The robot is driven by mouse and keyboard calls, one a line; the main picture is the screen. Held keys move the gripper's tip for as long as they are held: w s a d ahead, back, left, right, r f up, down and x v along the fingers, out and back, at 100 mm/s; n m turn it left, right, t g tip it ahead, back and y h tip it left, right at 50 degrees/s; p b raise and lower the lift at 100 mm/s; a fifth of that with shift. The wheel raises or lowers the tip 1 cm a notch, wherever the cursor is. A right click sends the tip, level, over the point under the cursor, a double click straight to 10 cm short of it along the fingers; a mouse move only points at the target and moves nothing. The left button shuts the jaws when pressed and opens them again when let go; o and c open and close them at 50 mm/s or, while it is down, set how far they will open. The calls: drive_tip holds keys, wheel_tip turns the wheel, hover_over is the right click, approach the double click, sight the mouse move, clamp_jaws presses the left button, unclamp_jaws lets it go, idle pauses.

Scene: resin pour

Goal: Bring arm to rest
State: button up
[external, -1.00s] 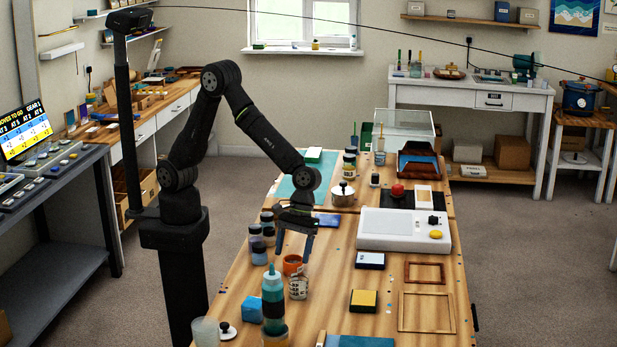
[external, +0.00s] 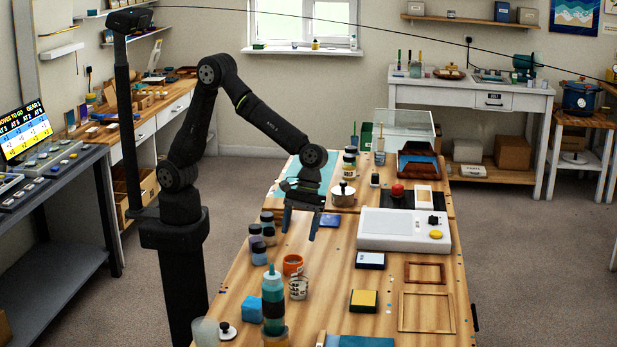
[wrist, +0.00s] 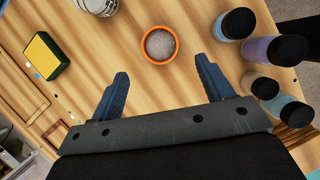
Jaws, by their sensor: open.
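My gripper (external: 303,222) hangs above the long wooden table (external: 338,275), fingers pointing down. Its two blue fingers are spread with nothing between them, as the wrist view (wrist: 164,88) also shows. An orange cup (external: 292,265) stands on the table below and in front of the fingers. In the wrist view the orange cup (wrist: 160,45) holds something greyish and sits beyond the fingertips, apart from them. A pale cup with dark markings (external: 298,288) stands beside it.
Several dark-lidded jars (external: 258,250) stand left of the gripper, close to the right finger in the wrist view. A tall teal bottle (external: 273,298) stands nearer the camera. A lidded pot (external: 343,194) and a white device (external: 403,232) are to the right. Air above the table is free.

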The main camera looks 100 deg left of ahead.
sight(293, 262)
drive_tip(key=x, duration=1)
drive_tip(key=shift+f, duration=0.3)
drive_tip(key=r, duration=0.5)
drive_tip(key=shift+s+d+r, duration=0.2)
drive_tip(key=shift+s, duration=0.15)
drive_tip(key=s+d+r+n, duration=0.1)
drive_tip(key=s+d+r, duration=0.2)
drive_tip(key=s+d, duration=0.5)
drive_tip(key=s+d+r+n, duration=0.1)
drive_tip(key=s+d+r, duration=0.25)
drive_tip(key=s, duration=0.85)
drive_tip(key=shift+t, duration=0.3)
drive_tip(key=w+f, duration=0.3)
drive_tip(key=w+a+f, duration=0.1)
drive_tip(key=w+f, duration=0.1)
drive_tip(key=w, duration=0.2)
drive_tip(key=w+a+f, duration=0.1)
drive_tip(key=w+f, duration=0.2)
drive_tip(key=shift+w+f, duration=0.35)
drive_tip(key=shift+w, duration=0.05)
drive_tip(key=shift+f, duration=0.75)
